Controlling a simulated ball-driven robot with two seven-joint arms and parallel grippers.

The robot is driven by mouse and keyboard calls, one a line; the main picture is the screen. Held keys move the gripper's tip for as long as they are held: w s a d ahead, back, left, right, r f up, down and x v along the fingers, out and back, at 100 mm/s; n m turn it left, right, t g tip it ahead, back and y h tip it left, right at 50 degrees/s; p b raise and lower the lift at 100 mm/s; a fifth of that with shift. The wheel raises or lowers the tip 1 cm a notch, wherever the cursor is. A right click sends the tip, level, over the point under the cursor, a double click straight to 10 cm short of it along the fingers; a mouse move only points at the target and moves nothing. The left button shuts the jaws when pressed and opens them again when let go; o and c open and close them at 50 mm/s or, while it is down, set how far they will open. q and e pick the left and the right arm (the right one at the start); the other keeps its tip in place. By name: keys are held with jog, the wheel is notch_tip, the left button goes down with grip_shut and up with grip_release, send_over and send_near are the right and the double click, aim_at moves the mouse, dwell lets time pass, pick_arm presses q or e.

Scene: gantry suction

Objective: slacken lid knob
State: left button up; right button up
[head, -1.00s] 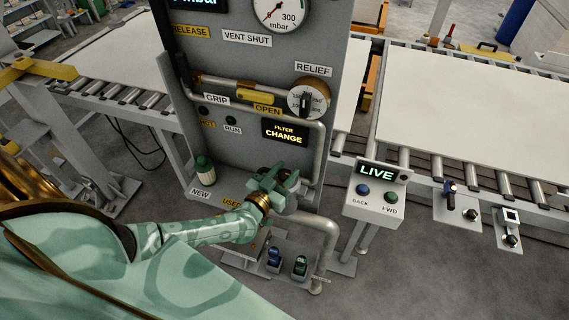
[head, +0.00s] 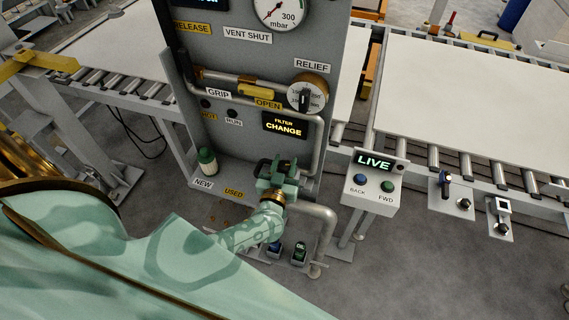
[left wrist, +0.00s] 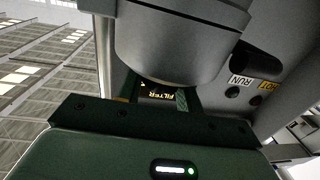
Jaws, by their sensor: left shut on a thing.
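My left gripper (head: 279,168) is in front of the lower part of the grey panel, below the "FILTER CHANGE" display (head: 285,126). In the left wrist view, a large round grey body (left wrist: 180,45), which looks like the filter housing with its lid, is close in front of the fingers (left wrist: 158,100). The gripper is shut on the lid knob, which the fingers and the housing mostly hide. My right gripper is in neither view.
A green-topped filter (head: 207,161) stands at the "NEW" label; the place by the "USED" label (head: 234,193) looks empty. A bent grey pipe (head: 325,222) and the "LIVE" button box (head: 374,180) are to the right. The relief dial (head: 306,96) is above.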

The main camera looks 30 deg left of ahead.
pick_arm(q)
jog(key=o, duration=1)
jog(key=shift+c, duration=0.2)
jog(key=v, duration=1.6)
jog(key=shift+b, duration=0.35)
jog(key=shift+s, duration=0.15)
